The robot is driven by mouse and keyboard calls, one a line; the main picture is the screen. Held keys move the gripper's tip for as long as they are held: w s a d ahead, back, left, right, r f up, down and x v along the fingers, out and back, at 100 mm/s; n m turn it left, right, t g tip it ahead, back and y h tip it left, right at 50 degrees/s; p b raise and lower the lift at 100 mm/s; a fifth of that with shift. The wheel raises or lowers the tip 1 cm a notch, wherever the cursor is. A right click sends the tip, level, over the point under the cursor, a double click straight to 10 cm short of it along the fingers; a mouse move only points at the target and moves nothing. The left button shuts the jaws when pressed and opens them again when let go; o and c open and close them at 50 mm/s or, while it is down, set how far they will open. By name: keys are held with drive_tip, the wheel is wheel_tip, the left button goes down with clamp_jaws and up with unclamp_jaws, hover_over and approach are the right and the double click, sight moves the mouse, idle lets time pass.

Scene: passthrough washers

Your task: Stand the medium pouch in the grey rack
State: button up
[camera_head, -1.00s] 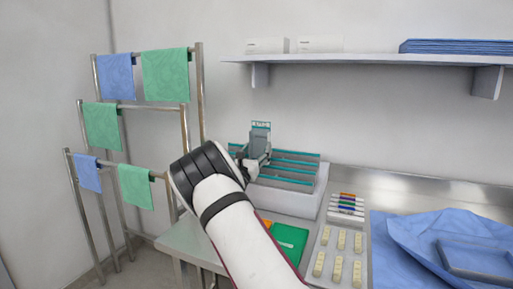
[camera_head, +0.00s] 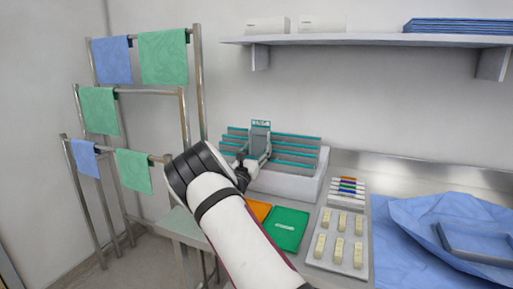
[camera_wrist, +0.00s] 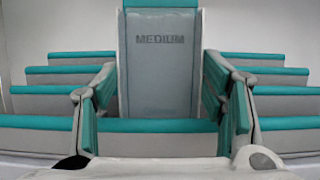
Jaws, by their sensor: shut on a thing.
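The medium pouch (camera_head: 260,138) is grey with a teal top edge. In the wrist view the pouch (camera_wrist: 160,70) faces me upright, with MEDIUM printed near its top. My gripper (camera_head: 254,158) is over the rack, shut on the pouch, with a finger at each side edge in the wrist view (camera_wrist: 163,98). The grey rack (camera_head: 290,185) has several grey dividers with teal tops. A divider (camera_wrist: 160,126) crosses in front of the pouch's lower part. The pouch's bottom is hidden, so I cannot tell whether it touches the rack floor.
An orange pouch (camera_head: 259,209) and a green pouch (camera_head: 288,229) lie in front of the rack. A tray of small pale blocks (camera_head: 338,241) and a blue drape (camera_head: 440,235) are to the right. A shelf (camera_head: 370,37) hangs above; a towel stand (camera_head: 187,110) is left.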

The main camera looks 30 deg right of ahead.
drive_tip(key=shift+f, duration=0.1)
drive_tip(key=o, duration=1.1)
drive_tip(key=shift+o, duration=0.2)
drive_tip(key=v, duration=0.7)
drive_tip(key=s+d+r+m+g+p, duration=0.1)
drive_tip(key=s+d+r+m+g, duration=0.3)
drive_tip(key=s, duration=0.3)
drive_tip(key=s+d+r+m+g+p, duration=0.1)
drive_tip(key=s+d+r+m+g, duration=0.15)
drive_tip(key=s+m+g, duration=0.4)
drive_tip(key=s+a+r+m+g+y, duration=0.1)
drive_tip(key=s+m+g+y, duration=0.15)
drive_tip(key=s, duration=0.45)
drive_tip(key=s+a+r+m+g+y, duration=0.1)
drive_tip(key=s+r+m+y, duration=0.1)
drive_tip(key=s+m, duration=0.35)
drive_tip(key=s+a+r+m+t+y+p, duration=0.1)
drive_tip(key=s+a+y, duration=0.5)
drive_tip(key=s+a, duration=0.6)
drive_tip(key=s+a+r+m+t+y+p, duration=0.2)
drive_tip(key=s+a+m+y, duration=0.4)
drive_tip(key=s+a, duration=0.7)
drive_tip(key=shift+s+t+y+p, duration=0.65)
drive_tip(key=shift+s+p, duration=0.15)
drive_tip(key=shift+s, duration=0.15)
